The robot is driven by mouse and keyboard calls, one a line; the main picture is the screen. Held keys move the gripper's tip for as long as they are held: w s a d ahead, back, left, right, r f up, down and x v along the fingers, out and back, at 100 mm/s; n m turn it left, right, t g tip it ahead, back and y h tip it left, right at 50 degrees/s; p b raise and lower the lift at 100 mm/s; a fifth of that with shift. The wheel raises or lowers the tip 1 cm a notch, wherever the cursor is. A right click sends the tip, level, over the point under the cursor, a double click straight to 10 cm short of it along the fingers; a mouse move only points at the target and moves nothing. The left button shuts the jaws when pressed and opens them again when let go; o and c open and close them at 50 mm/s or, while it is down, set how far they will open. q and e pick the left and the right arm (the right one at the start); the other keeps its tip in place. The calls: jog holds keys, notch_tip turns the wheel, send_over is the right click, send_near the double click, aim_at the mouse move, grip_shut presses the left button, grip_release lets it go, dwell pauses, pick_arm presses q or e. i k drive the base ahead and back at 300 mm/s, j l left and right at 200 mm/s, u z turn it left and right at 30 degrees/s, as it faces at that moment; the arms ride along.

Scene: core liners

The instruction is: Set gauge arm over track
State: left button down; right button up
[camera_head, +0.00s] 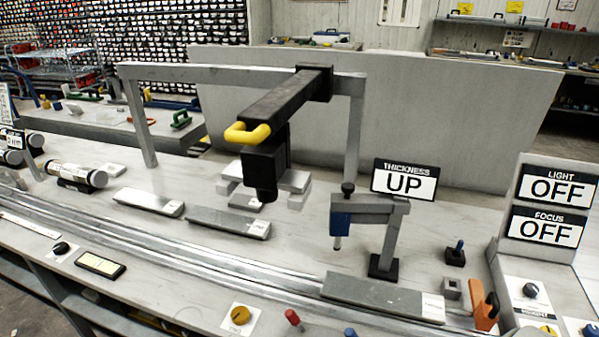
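The thickness gauge stands right of centre, with a grey post on a black base (383,266). Its grey gauge arm (374,205) reaches left from the post top to a blue head (341,222) with a black knob on top and a thin tip pointing down. The tip appears above bare bench behind the track, not over the rails. The sign behind it (404,182) reads THICKNESS UP. The metal track (190,252) runs from the left to the lower right. A long grey slab (375,292) lies at its right part, in front of the gauge. Neither gripper is in view.
A black camera-like unit (265,165) with a yellow handle (247,133) hangs from a grey gantry (355,130). Signs at right read LIGHT OFF (555,188) and FOCUS OFF (545,227). A red knob (293,317) and an orange clamp (484,306) sit near the front.

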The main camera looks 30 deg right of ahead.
aim_at(346, 208)
jog(key=i+j+z, duration=0.15)
jog(key=i+z, duration=0.3)
jog(key=z, duration=0.4)
jog(key=i+z, duration=0.1)
jog(key=z, duration=0.35)
jog(key=i+z, duration=0.1)
jog(key=z, duration=0.9)
jog(key=i+j+z, duration=0.1)
jog(key=z, duration=0.4)
